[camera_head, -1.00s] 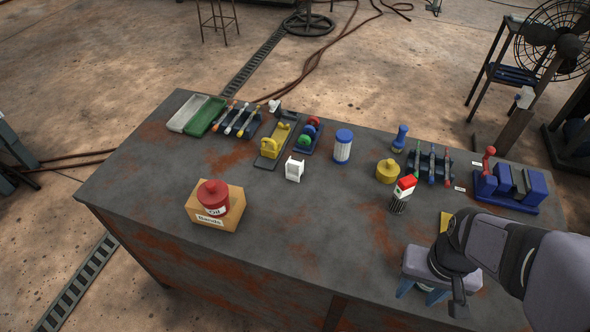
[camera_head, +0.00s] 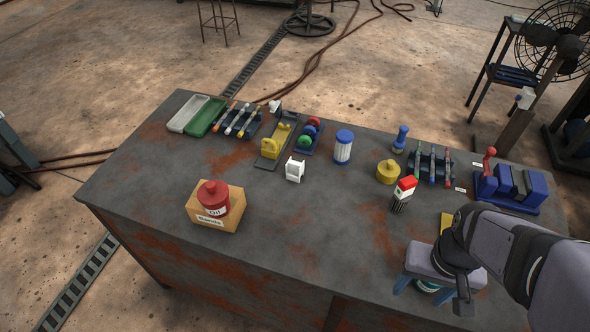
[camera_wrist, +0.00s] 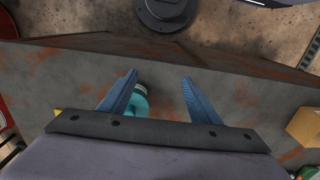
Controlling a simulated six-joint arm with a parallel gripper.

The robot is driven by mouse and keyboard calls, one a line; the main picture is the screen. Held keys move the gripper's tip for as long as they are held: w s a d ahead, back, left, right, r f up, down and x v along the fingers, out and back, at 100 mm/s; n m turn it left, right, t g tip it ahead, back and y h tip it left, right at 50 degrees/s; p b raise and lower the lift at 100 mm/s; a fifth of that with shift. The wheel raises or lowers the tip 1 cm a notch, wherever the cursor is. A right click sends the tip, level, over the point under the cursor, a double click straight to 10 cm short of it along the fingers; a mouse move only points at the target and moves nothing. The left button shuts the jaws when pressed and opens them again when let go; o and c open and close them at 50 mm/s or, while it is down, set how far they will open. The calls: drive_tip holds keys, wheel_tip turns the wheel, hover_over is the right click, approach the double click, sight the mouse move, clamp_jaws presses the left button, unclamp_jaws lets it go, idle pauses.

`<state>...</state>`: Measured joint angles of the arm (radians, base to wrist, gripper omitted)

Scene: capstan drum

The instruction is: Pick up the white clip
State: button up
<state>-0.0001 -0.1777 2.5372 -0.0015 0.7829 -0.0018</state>
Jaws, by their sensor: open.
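A small white upright piece (camera_head: 295,170), which looks like the white clip, stands near the middle of the grey table in the head view. My gripper (camera_head: 424,289) is at the table's front right, well to the right of the white piece and nearer the front edge. Its blue fingers are apart and empty, pointing down. A teal ring-like object (camera_head: 427,286) shows below the gripper. In the wrist view my gripper (camera_wrist: 160,76) is open, with the teal object (camera_wrist: 139,100) close by the left finger, partly hidden. I cannot see the white piece in the wrist view.
A red oil container (camera_head: 213,195) sits on an orange box (camera_head: 230,218) at the left. A blue-capped jar (camera_head: 343,147), a yellow pot (camera_head: 388,171) and a red-topped brush-like item (camera_head: 404,190) stand rightward of the white piece. The table's front middle (camera_head: 310,250) is clear.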

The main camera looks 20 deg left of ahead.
drive_tip(key=w+d+n+t+h+b, duration=0.2)
drive_tip(key=w+n+h+b, duration=0.45)
drive_tip(key=w+n, duration=0.5)
drive_tip(key=w+a+n+t+h+b, duration=0.1)
drive_tip(key=w+a+n+t+b, duration=0.35)
drive_tip(key=w+a+n, duration=0.55)
wheel_tip(320, 180, up, 3)
drive_tip(key=n+t+y+b, duration=0.65)
drive_tip(key=n+t, duration=0.55)
drive_tip(key=n, duration=0.2)
hover_over(295, 166)
drive_tip(key=s, duration=0.3)
drive_tip(key=shift+g, duration=0.25)
wheel_tip(295, 166, down, 10)
drive_tip(key=shift+w+a+f+p, duration=0.15)
drive_tip(key=shift+f+p, duration=0.1)
drive_tip(key=shift+p, duration=0.15)
drive_tip(key=shift+f, duration=0.25)
drive_tip(key=shift+w+f+p, duration=0.1)
drive_tip(key=shift+w+p, duration=0.7)
drive_tip(key=shift+w, duration=2.9)
